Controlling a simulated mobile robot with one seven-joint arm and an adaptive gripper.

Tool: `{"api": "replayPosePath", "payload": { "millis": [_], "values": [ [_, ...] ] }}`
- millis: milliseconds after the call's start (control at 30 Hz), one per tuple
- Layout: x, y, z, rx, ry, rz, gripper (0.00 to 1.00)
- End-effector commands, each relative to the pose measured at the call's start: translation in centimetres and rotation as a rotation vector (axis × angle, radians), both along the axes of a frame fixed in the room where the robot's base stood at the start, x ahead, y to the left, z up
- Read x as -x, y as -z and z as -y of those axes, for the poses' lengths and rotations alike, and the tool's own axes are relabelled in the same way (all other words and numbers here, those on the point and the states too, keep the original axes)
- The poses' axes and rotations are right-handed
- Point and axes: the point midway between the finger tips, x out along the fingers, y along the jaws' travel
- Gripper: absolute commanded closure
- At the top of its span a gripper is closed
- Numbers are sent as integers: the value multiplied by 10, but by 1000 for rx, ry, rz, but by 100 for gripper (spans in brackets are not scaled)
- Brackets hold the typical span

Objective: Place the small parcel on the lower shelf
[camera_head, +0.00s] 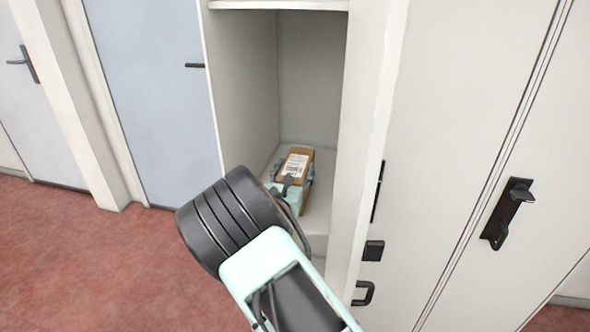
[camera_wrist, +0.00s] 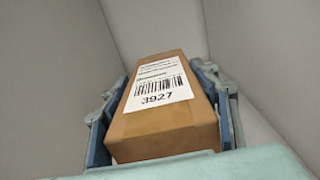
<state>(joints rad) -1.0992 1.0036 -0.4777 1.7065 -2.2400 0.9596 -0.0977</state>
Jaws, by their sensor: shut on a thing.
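The small parcel (camera_head: 297,165) is a brown cardboard box with a white barcode label. In the wrist view the parcel (camera_wrist: 165,120) sits between the two fingers, and its label reads 3927. My gripper (camera_head: 291,178) is shut on the parcel's sides and reaches into the open cabinet compartment. The lower shelf (camera_head: 317,212) is the pale floor of this compartment, below and around the parcel. I cannot tell whether the parcel touches the shelf, as my gripper hides its underside.
The compartment's left wall (camera_head: 243,90) and right wall (camera_head: 338,130) stand close on both sides. An upper shelf edge (camera_head: 280,5) crosses the top. A tall door with a black handle (camera_head: 508,212) is at right. Red floor (camera_head: 90,260) is open at left.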

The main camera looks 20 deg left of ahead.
Motion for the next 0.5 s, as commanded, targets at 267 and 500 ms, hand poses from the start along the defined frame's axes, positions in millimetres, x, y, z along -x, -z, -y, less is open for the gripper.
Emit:
{"api": "replayPosePath", "payload": {
  "millis": [267, 500],
  "values": [
    [0, 2, 0, 0, 0, 0, 41],
    [0, 2, 0, 0, 0, 0, 26]
  ]
}}
